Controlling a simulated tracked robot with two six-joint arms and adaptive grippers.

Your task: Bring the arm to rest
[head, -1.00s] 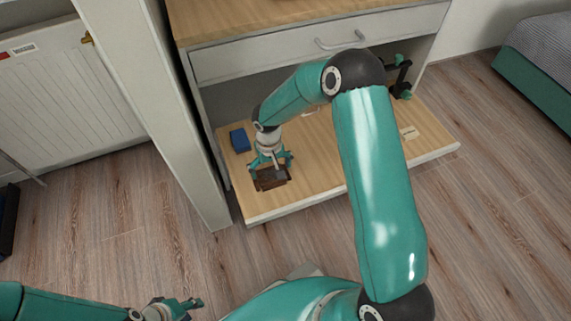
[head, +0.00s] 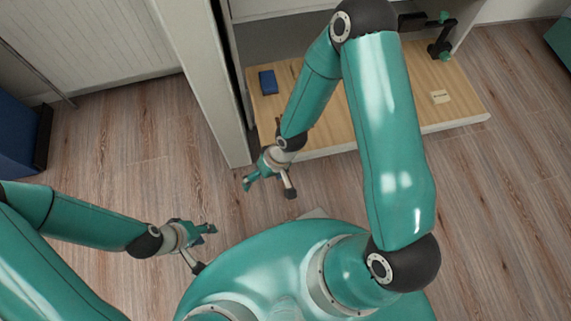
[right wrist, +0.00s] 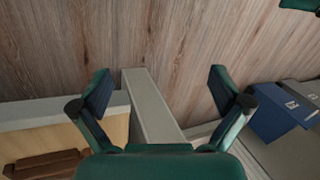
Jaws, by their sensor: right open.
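My right arm (head: 385,140) reaches up and bends back down in the head view. Its gripper (head: 254,182) hangs over the floor, in front of the pull-out shelf and clear of it. In the right wrist view the right gripper (right wrist: 160,88) has its two fingers wide apart with nothing between them. My left gripper (head: 208,229) is low at the left over the floor; it is too small to tell whether its fingers are apart.
The wooden shelf (head: 395,115) carries a blue box (head: 267,82), a small pale card (head: 440,97) and a dark stand (head: 441,45). A brown box (right wrist: 45,166) shows on it in the right wrist view. A white upright panel (head: 205,75) stands left of the shelf.

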